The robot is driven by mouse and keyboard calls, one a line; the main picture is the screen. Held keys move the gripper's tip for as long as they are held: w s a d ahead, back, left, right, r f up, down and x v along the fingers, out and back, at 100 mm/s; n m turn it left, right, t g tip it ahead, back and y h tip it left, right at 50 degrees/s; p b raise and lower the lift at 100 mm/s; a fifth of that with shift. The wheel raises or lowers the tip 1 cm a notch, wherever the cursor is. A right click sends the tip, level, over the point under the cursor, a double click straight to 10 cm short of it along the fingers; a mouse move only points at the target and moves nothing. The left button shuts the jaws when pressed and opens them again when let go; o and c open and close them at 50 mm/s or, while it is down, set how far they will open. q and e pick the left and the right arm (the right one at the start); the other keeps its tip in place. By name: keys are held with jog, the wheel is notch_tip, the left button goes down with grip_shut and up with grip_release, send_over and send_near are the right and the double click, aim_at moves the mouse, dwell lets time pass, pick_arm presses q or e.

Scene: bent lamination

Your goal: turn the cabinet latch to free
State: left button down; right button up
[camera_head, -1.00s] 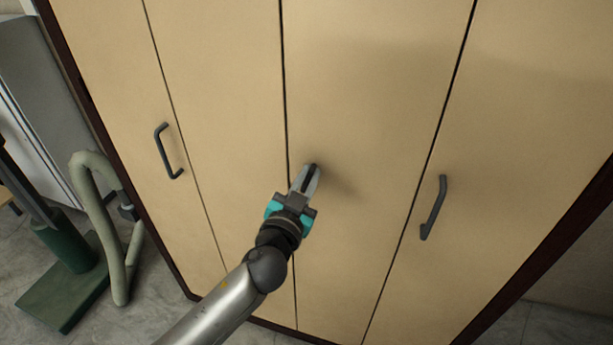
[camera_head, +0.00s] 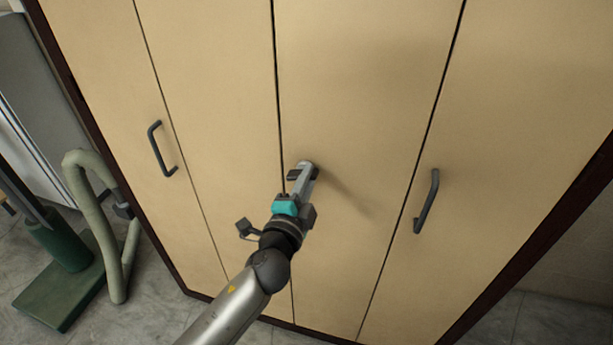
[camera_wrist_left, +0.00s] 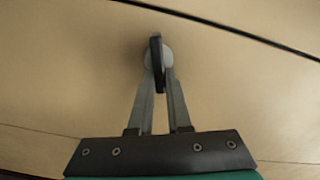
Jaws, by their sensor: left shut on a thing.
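The cabinet (camera_head: 365,75) has tan doors with dark seams. The dark latch (camera_head: 294,175) sits just right of the middle seam and points left, roughly level, in the head view. My left gripper (camera_head: 306,172) is at the latch, with its fingers partly covering it. In the left wrist view my left gripper (camera_wrist_left: 161,85) has its two fingers closed on either side of the dark latch (camera_wrist_left: 157,60), in front of a round grey base (camera_wrist_left: 152,56). My right gripper is in neither view.
Dark bar handles stand out from the doors to the left (camera_head: 161,149) and right (camera_head: 427,202) of the latch. A green stand (camera_head: 62,255) with a pale curved hose (camera_head: 88,200) is on the floor at the left.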

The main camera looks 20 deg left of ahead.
pick_arm(q)
jog(key=shift+f+m, duration=0.25)
jog(key=shift+m, duration=1.45)
jog(key=c, duration=0.9)
grip_release()
jog(key=shift+o, duration=0.2)
jog(key=s+b, duration=0.2)
jog(key=s, duration=1.3)
jog(key=shift+s+a+b, duration=0.15)
jog(key=shift+a+b, duration=0.1)
jog(key=shift+b, duration=0.05)
jog(key=shift+f, duration=0.15)
